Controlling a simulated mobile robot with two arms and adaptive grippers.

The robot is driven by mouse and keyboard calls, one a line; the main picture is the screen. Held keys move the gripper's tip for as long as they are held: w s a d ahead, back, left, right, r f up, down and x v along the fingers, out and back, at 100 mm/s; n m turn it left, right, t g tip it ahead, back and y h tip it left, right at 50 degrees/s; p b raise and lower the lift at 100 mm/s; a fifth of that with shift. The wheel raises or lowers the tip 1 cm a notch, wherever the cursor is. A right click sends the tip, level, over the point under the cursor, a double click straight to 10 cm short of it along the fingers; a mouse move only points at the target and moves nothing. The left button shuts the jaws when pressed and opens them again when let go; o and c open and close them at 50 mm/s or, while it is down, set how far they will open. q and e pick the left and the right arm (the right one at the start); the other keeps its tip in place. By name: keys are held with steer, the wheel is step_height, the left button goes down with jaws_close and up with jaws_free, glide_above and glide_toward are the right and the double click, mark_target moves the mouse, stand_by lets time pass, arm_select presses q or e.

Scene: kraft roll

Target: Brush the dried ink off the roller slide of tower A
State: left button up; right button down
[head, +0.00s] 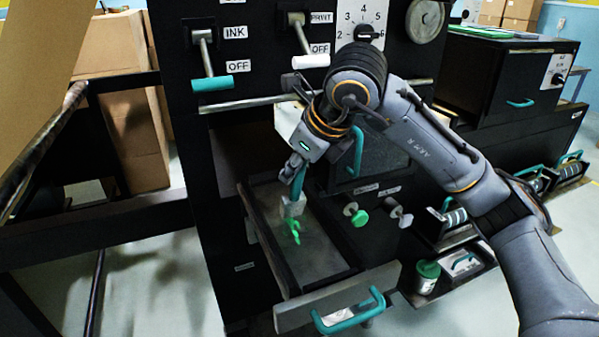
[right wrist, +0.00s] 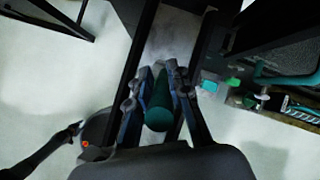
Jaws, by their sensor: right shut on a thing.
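My right gripper (head: 293,170) is shut on the teal handle of a brush (head: 297,184). The brush points down, with a pale grey block (head: 293,207) at its lower end. In the right wrist view, the gripper (right wrist: 159,85) has the dark green handle (right wrist: 158,112) between its fingers. The roller slide (head: 322,262) is pulled out of the tower like a drawer, with a teal handle at its front. A bright green patch (head: 294,232) shows just under the brush; I cannot tell whether the brush touches it. My left gripper is out of view.
The black tower (head: 235,130) has INK and PRINT levers and a numbered dial (head: 362,30) above the slide. Green and white knobs (head: 357,214) stick out to the right. A green canister (head: 427,277) stands in a low tray at the right.

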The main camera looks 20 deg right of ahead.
steer(key=shift+w, duration=0.3)
steer(key=shift+r+p, duration=2)
steer(key=shift+r, duration=1.15)
steer(key=shift+r+p, duration=0.9)
steer(key=shift+r, duration=0.5)
steer(key=shift+d, duration=0.1)
